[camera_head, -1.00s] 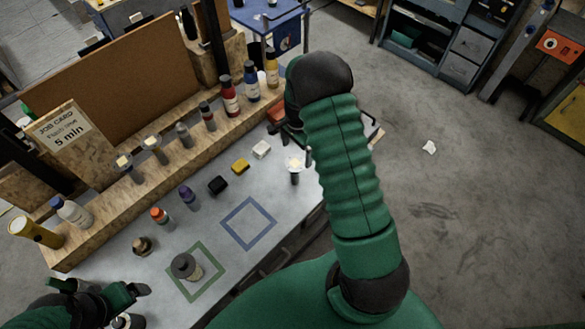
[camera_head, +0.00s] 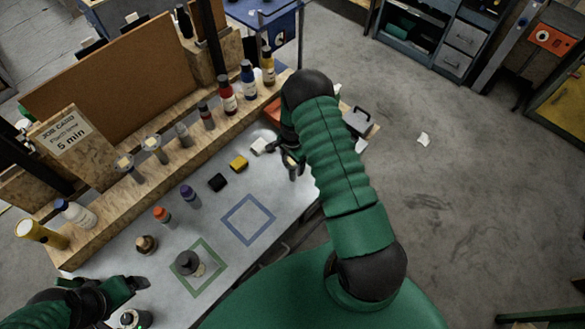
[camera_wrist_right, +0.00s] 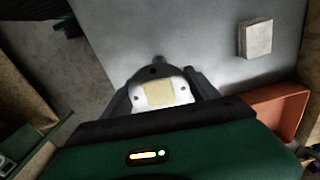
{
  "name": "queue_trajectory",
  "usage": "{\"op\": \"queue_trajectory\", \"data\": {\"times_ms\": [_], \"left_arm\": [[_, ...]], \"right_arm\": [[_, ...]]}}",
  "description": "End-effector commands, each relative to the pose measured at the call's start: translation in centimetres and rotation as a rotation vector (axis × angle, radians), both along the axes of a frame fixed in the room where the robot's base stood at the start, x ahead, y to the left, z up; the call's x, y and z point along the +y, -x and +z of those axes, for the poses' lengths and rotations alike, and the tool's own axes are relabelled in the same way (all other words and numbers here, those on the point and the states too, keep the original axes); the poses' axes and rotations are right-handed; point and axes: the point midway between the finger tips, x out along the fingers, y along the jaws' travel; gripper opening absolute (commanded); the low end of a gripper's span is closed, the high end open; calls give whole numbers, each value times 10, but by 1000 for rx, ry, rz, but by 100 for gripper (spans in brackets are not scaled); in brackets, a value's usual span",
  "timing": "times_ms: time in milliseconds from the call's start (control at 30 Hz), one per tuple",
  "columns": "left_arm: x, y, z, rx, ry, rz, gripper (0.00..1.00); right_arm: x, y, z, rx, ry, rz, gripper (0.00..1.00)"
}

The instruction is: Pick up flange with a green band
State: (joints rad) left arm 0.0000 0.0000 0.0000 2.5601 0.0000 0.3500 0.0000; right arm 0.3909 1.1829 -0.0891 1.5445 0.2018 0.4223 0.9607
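A small part with a pale, yellowish square top, which looks like a flange (camera_wrist_right: 158,93), stands at the right end of the bench. In the head view it is mostly hidden by my right gripper (camera_head: 290,163). In the right wrist view its top lies between the two fingers of that gripper (camera_wrist_right: 163,92), which look spread around it. I cannot see a green band on it; its lower body is hidden. My left gripper (camera_head: 104,284) is at the bench's lower left, seemingly open and empty.
A grey round part (camera_head: 188,263) stands in a green square outline; a blue square outline (camera_head: 248,220) is empty. A white block (camera_head: 259,146), yellow block (camera_head: 239,162) and black block (camera_head: 217,182) line the bench. Similar pale-topped parts (camera_head: 152,143) and bottles (camera_head: 227,95) stand on the back ledge.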

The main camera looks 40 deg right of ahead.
Motion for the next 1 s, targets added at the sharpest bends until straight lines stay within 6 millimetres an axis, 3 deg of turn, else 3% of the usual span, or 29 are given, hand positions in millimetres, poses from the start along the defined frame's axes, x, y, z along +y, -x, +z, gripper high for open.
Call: {"op": "queue_trajectory", "data": {"times_ms": [33, 400, 767, 1000], "left_arm": [[0, 0, 0, 0, 0, 0, 86], [0, 0, 0, 0, 0, 0, 86], [0, 0, -6, 0, 0, 0, 86], [0, 0, -28, 0, 0, 0, 86]], "right_arm": [[0, 0, 0, -1, 0, 0, 60], [-1, 0, 1, -1, 0, 0, 15], [-1, -1, 6, -2, 1, 0, 15], [0, 0, 34, -4, 2, 0, 15]]}}
